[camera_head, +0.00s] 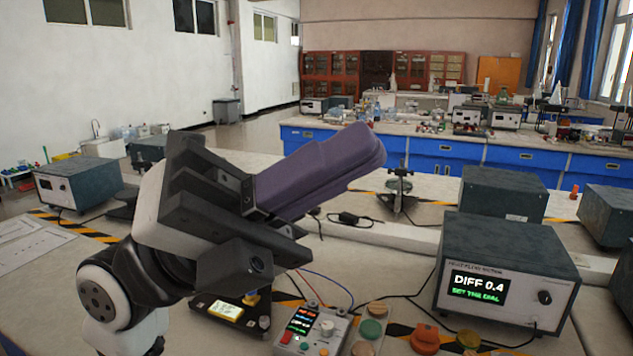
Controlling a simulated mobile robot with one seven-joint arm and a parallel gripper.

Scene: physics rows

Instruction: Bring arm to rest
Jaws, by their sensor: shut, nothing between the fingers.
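My gripper (368,155) fills the middle left of the view, raised above the bench. Its purple fingers lie together, shut and empty, and point up and to the right. The wrist behind them is dark grey and black, with white arm links at the lower left. The gripper touches nothing that I can see. It hides part of the bench and things behind it.
A dark instrument (520,255) reading "DIFF 0.4" stands at right on the bench (398,262). A small control box (326,332) and a device with a lit yellow display (225,310) sit below my gripper. Cables and coloured round pieces lie near them.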

